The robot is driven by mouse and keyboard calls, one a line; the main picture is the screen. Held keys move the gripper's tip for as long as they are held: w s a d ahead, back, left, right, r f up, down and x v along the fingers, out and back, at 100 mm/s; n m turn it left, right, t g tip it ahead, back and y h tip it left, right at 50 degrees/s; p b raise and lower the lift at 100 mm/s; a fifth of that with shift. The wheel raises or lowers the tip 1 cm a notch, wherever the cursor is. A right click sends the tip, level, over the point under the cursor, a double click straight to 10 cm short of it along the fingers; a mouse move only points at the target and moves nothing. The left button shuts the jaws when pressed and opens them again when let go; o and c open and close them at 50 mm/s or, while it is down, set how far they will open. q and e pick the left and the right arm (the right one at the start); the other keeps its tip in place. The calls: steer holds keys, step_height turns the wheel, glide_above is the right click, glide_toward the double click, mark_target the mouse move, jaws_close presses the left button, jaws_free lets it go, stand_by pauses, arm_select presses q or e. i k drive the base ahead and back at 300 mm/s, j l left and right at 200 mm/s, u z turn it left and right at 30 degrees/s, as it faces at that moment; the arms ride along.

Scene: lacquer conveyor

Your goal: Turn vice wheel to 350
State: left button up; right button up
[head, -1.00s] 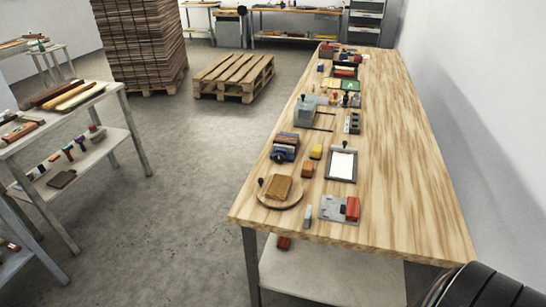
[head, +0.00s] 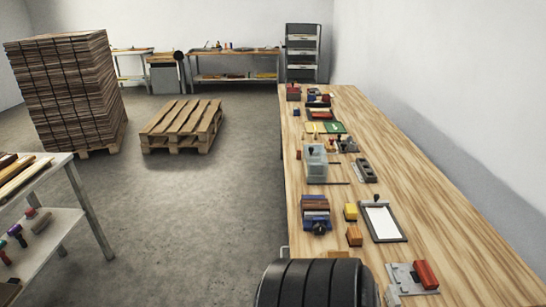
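A small blue vice-like device (head: 316,208) with reddish-brown parts on top stands near the left edge of the long wooden table in the head view. A dark round part (head: 319,228) on its near side looks like its wheel; any marks or numbers on it are too small to read. Neither gripper is in view. A black ribbed part of my own body fills the bottom middle and covers the table's near left corner.
The wooden table (head: 430,200) runs along the right wall. Near the device are a yellow block (head: 351,211), an orange-brown block (head: 354,236), a framed white sheet (head: 382,222), a grey box (head: 316,165) and a grey plate with a red block (head: 426,274).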

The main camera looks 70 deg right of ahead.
mark_target(320, 230)
steer(key=i+z, duration=0.25)
steer(key=i, duration=0.15)
steer(key=i+j+z, duration=0.25)
steer(key=i, duration=0.15)
steer(key=i+l+z, duration=0.1)
steer(key=z, duration=0.4)
steer(key=i+z, duration=0.25)
steer(key=z, duration=0.25)
steer(key=i+j+z, duration=0.1)
steer(key=z, duration=0.4)
steer(key=i+j+z, duration=0.15)
steer(key=z, duration=0.35)
steer(key=i+j, duration=0.05)
